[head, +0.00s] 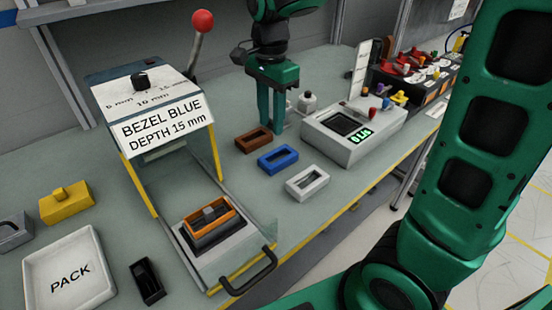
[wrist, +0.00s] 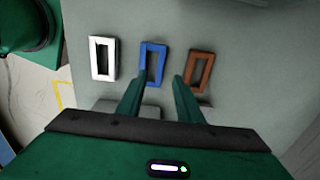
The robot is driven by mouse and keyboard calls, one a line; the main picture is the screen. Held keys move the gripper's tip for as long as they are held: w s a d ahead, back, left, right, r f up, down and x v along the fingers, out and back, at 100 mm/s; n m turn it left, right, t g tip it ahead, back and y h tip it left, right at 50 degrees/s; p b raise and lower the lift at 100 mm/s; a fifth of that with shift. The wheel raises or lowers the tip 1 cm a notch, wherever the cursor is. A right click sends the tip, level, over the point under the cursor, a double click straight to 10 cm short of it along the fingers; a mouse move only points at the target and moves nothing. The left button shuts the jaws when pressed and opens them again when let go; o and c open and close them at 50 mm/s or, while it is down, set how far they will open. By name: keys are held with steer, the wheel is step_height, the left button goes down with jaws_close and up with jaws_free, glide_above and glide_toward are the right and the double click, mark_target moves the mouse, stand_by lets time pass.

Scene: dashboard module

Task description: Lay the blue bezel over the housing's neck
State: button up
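The blue bezel (head: 285,164) is a flat rectangular frame lying on the bench between a brown frame and a white one. It also shows in the wrist view (wrist: 145,62), ahead of my fingers. My gripper (head: 271,130) points down behind the bezel in the head view. In the wrist view its two fingers (wrist: 159,79) are apart with nothing between them. The housing (head: 213,238) sits in the press's sliding fixture at front centre. An orange frame (head: 190,227) surrounds its small grey neck (head: 209,212); how the frame is seated is unclear.
The brown frame (head: 246,143) and white frame (head: 316,186) flank the bezel. The press has a sign (head: 163,122) reading BEZEL BLUE DEPTH 15 mm and a red-knobbed lever (head: 202,22). A gauge box (head: 350,150) stands right. A PACK tray (head: 100,295) and black box (head: 147,281) lie front left.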

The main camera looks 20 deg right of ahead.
glide_above(274, 152)
steer(key=f, duration=0.2)
steer(key=a+f, duration=0.1)
steer(key=f, duration=0.1)
steer(key=shift+s+f, duration=0.15)
steer(key=shift+s, duration=0.05)
steer(key=f, duration=0.3)
steer(key=d+f, duration=0.1)
steer(key=shift+w+f, duration=0.25)
steer(key=shift+f, duration=0.45)
steer(key=shift+a+f, duration=0.1)
steer(key=shift+f, duration=0.15)
jaws_close()
